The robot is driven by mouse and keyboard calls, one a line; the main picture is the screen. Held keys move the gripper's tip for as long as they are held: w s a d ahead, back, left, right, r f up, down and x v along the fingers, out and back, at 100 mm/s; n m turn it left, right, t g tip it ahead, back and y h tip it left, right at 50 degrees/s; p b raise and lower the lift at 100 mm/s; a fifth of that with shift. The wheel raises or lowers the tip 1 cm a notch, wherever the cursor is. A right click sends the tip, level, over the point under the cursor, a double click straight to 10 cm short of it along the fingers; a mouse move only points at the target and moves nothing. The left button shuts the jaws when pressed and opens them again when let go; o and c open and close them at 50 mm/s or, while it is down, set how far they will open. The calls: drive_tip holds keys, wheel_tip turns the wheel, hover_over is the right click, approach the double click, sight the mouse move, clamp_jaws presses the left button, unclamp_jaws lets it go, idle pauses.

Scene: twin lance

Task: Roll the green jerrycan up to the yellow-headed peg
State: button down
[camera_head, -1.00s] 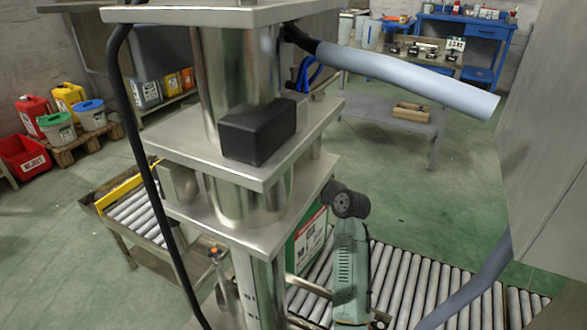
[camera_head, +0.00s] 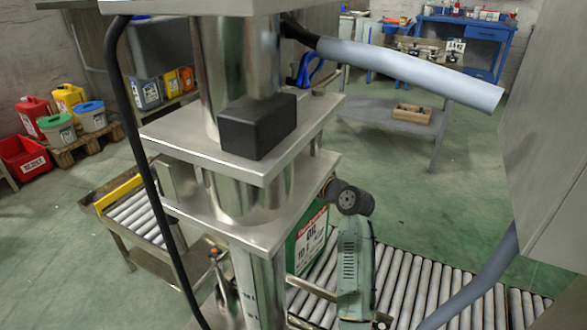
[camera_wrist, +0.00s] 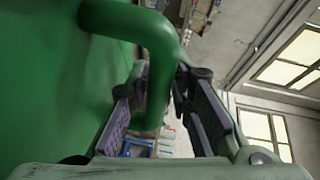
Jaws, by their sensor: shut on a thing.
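The green jerrycan (camera_head: 312,243), with a white and red label reading OIL, stands on the roller conveyor in the head view. My column hides its left part. In the wrist view its green body fills the left side, and its handle (camera_wrist: 150,30) bends down between my fingers. My gripper (camera_wrist: 163,95) is shut on this handle, one dark padded finger on each side. My green-grey arm shows beside the jerrycan in the head view. I cannot make out a yellow-headed peg in either view.
The roller conveyor (camera_head: 440,285) runs right from the jerrycan, with bare rollers there. Another roller section (camera_head: 140,215) with a yellow end bar (camera_head: 118,193) lies left of my column. A grey table (camera_head: 390,118) stands behind on open green floor.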

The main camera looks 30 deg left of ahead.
drive_tip(key=shift+s+a+f+n+g+b, duration=0.15)
drive_tip(key=shift+a+f+n+g+b, duration=0.2)
drive_tip(key=shift+f+n+g+b, duration=0.35)
drive_tip(key=shift+s+r+y, duration=0.1)
drive_tip(key=shift+r+y, duration=0.2)
drive_tip(key=shift+r, duration=0.15)
drive_tip(key=shift+d+r, duration=0.15)
drive_tip(key=shift+r, duration=0.05)
